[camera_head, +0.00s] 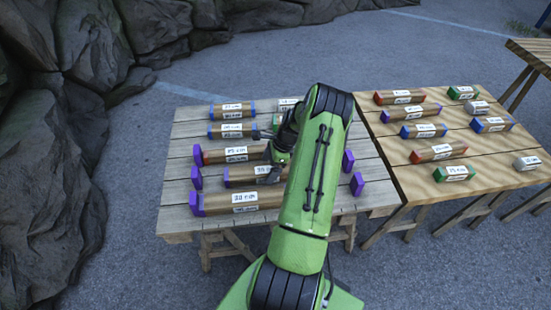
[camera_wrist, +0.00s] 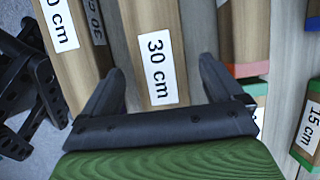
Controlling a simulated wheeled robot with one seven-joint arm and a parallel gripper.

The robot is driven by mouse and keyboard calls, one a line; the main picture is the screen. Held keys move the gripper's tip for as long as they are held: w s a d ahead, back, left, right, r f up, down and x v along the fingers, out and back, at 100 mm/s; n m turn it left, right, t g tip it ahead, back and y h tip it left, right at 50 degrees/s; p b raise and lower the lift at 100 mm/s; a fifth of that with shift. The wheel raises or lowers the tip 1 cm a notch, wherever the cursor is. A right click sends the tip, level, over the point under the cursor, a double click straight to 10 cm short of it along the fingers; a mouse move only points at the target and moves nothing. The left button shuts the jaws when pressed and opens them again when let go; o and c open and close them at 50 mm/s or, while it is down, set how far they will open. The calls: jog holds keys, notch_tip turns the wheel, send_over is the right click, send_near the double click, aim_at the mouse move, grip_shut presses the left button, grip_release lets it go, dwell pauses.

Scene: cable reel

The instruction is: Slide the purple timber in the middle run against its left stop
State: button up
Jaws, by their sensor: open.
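The purple-ended timber in the middle run (camera_head: 240,175) lies on the left table. A gap separates its purple left end from the purple left stop (camera_head: 197,177). Its right part is hidden behind my arm. My gripper (camera_head: 272,153) is over the purple runs, near this timber's right part. In the wrist view my gripper (camera_wrist: 160,75) is open, with a brown timber labelled 30 cm (camera_wrist: 150,25) showing between its fingers. I cannot tell whether the fingers touch it, and its ends are out of that view.
Blue-ended timbers (camera_head: 231,130) lie farther back. Purple blocks (camera_head: 357,184) stand at the right. A second table (camera_head: 400,165) at the right holds several coloured timbers.

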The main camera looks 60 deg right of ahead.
jog(key=shift+x, duration=1.25)
